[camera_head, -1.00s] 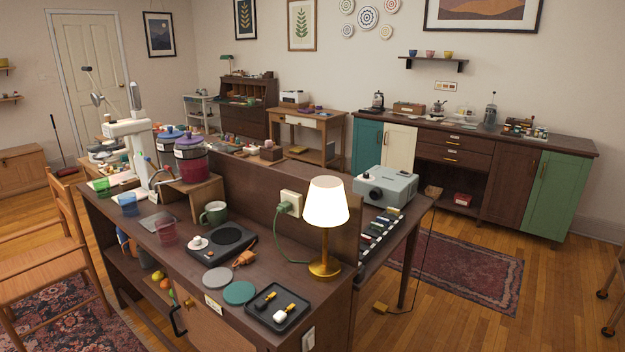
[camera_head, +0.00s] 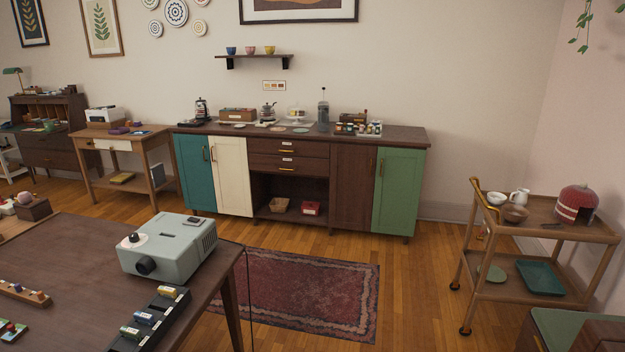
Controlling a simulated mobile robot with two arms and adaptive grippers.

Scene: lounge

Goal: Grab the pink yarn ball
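I cannot clearly make out a pink yarn ball. Neither of my grippers shows in the head view.
A grey projector-like device (camera_head: 167,247) and a dark tray of small blocks (camera_head: 160,318) are on the near table. A long sideboard (camera_head: 290,140) stands along the back wall. A wooden trolley (camera_head: 540,227) is at right. Open floor and a red rug (camera_head: 300,290) lie between.

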